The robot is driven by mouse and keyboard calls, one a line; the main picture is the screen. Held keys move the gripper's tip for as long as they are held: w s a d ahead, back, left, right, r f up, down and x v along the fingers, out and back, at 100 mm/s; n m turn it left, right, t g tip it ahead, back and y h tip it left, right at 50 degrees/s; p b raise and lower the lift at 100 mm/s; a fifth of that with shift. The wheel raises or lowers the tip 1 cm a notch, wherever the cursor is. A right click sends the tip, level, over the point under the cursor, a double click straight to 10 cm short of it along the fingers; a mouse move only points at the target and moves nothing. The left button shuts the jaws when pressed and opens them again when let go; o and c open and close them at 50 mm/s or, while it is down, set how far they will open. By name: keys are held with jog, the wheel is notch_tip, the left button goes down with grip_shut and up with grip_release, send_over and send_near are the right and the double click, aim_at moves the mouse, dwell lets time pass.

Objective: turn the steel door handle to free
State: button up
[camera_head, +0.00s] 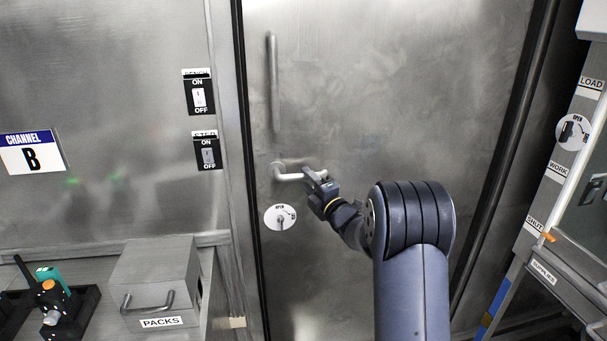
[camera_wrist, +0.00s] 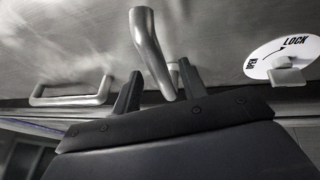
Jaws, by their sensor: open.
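The steel door handle (camera_head: 289,174) is a short lever on a large steel door (camera_head: 390,90), lying about level. My gripper (camera_head: 314,175) is at the lever's right end. In the wrist view the lever (camera_wrist: 150,48) runs down between the two dark fingers of my open gripper (camera_wrist: 159,70). The fingers stand on either side of it; I cannot tell whether either touches it. A round white label (camera_head: 281,217) with OPEN and an arrow sits below the lever. In the wrist view the label (camera_wrist: 282,57) shows LOCK.
A long vertical pull bar (camera_head: 273,82) is on the door above the lever. Two ON/OFF switches (camera_head: 200,93) (camera_head: 207,151) are on the wall at left. A PACKS box (camera_head: 157,275) stands lower left. A labelled cabinet is at right (camera_head: 560,205).

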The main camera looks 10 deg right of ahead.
jog(key=shift+x, duration=1.35)
grip_shut()
